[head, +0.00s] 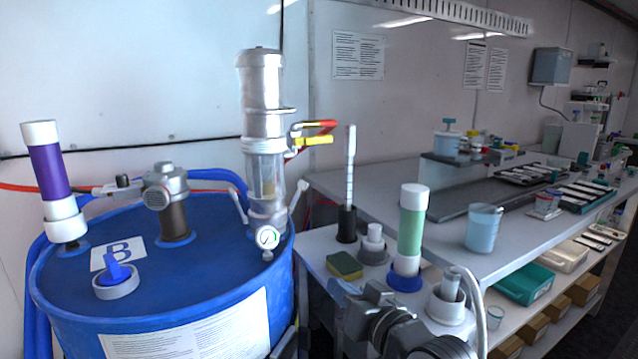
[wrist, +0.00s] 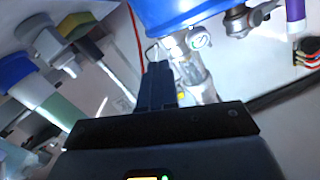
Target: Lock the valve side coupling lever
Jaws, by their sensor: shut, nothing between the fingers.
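The silver proportioner (head: 262,130) stands upright at the right of the blue drum (head: 165,275), with a round gauge (head: 267,238) low on it. Two small grey coupling levers, a left one (head: 238,206) and a right one (head: 298,197), stick up and outward at its lower body. I cannot tell which is the valve side one. Red (head: 318,125) and yellow (head: 314,140) handles project right, higher up. In the wrist view my gripper (wrist: 158,70) is shut and empty, its fingers near the gauge (wrist: 199,40) and metal body (wrist: 195,75) in the picture; contact is unclear.
A bench (head: 335,238) right of the drum holds a green-bodied cylinder (head: 412,230), a sponge (head: 344,265) and a tall grey rod (head: 350,165). A purple cylinder (head: 49,170) and a pump head (head: 165,187) stand on the drum. My arm fills the lower centre-right.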

